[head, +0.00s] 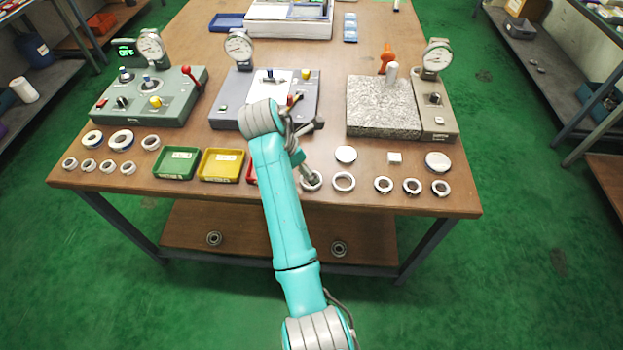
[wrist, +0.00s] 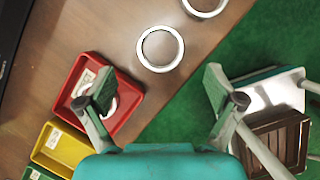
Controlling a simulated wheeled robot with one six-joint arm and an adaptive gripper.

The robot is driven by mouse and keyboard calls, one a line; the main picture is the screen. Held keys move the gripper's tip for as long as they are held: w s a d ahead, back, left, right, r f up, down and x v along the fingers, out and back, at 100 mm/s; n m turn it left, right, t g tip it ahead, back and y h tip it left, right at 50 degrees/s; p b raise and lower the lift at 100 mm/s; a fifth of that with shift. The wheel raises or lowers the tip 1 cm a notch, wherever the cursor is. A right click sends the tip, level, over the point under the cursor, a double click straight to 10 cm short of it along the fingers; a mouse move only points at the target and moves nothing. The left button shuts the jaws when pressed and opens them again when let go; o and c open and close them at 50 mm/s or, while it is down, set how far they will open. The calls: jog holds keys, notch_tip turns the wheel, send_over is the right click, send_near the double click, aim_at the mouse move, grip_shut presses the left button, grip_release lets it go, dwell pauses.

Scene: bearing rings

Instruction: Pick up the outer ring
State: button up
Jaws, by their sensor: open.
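Two plain steel outer rings lie flat near the table's front edge, right of the red tray. The nearer-to-tray ring (head: 312,189) is partly covered by my gripper in the head view; in the wrist view it shows whole (wrist: 161,70). The second ring (head: 343,190) lies just to its right and is cut off by the top edge of the wrist view (wrist: 203,15). My gripper (wrist: 158,87) is open and empty, its fingers apart. In the wrist view the first ring appears ahead of the gap between them, not touching either finger.
The red tray (wrist: 77,68), with a pale curved piece inside, is beside my left finger in the wrist view. Yellow (head: 221,166) and green (head: 176,163) trays stand further left. Smaller rings (head: 383,191) lie to the right. A granite-topped gauge stand (head: 375,118) stands behind.

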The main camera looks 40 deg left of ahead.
jog(key=shift+x, duration=2.75)
jog(key=shift+s, duration=0.2)
jog(key=c, duration=1.3)
